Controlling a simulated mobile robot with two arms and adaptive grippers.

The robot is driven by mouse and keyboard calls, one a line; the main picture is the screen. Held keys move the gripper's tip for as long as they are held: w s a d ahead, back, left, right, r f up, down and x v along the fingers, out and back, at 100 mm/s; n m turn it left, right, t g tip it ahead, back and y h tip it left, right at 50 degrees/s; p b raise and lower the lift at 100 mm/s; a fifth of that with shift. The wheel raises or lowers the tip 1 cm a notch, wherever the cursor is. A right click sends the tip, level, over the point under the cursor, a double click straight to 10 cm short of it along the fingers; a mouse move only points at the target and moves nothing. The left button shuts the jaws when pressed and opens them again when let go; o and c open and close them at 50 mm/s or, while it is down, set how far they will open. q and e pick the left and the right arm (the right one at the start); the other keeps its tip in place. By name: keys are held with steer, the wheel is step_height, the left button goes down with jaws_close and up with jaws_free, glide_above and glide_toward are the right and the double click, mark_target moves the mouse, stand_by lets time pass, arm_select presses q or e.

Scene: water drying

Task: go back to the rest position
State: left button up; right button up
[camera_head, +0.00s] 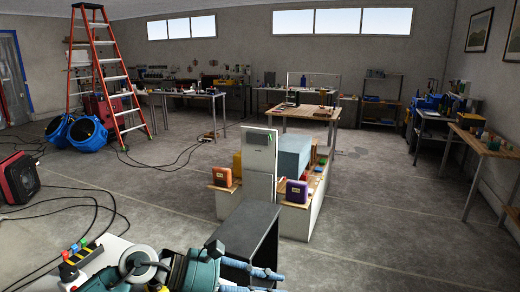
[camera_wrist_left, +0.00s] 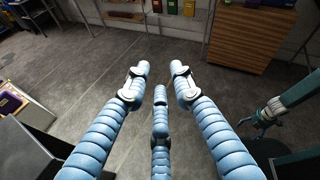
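My left gripper (camera_head: 268,274) shows at the bottom of the head view, with blue ribbed fingers pointing right, close to the front of a black table. In the left wrist view my left gripper (camera_wrist_left: 160,78) has its three blue fingers spread apart. A teal and grey jointed part, apparently mine, shows at the right edge of the left wrist view.
The black table (camera_head: 243,236) stands just beyond my left gripper. A white-sided unit (camera_head: 293,222) with coloured boxes stands behind it. A red and black box (camera_head: 18,178), cables and a ladder (camera_head: 107,80) are at the left. Floor at the right (camera_head: 400,230) is clear.

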arm_select(q)
step_height(320, 180, up, 12)
steer(key=w+n+t+h, duration=0.2)
steer(key=n+t+h, duration=0.3)
steer(key=n+t, duration=0.6)
steer(key=w+a+f+n+t+y, duration=0.1)
steer(key=w+a+n+t+y, duration=0.45)
steer(key=n, duration=0.85)
steer(key=s+a+f+n+g+y, duration=0.2)
steer(key=s+a+f+n+y, duration=0.2)
steer(key=a+f+n+y, duration=1)
steer(key=s+a+f+n+g, duration=0.4)
steer(key=s+f+g, duration=0.3)
steer(key=s+f, duration=0.6)
steer(key=s+d+f+n+g, duration=0.1)
steer(key=s+f+g, duration=0.2)
steer(key=s+f, duration=0.35)
steer(key=s+f+n+g, duration=0.2)
steer(key=s+f+g, duration=0.1)
steer(key=s, duration=0.6)
step_height(320, 180, down, 26)
steer(key=s+g, duration=0.1)
steer(key=s, duration=0.1)
steer(key=s+a+f+g, duration=0.1)
steer(key=s+a+f, duration=0.2)
steer(key=s+f, duration=1.3)
steer(key=shift+s+f+m+h, duration=0.25)
steer(key=shift+s+m+h, duration=0.1)
steer(key=shift+s+m, duration=0.05)
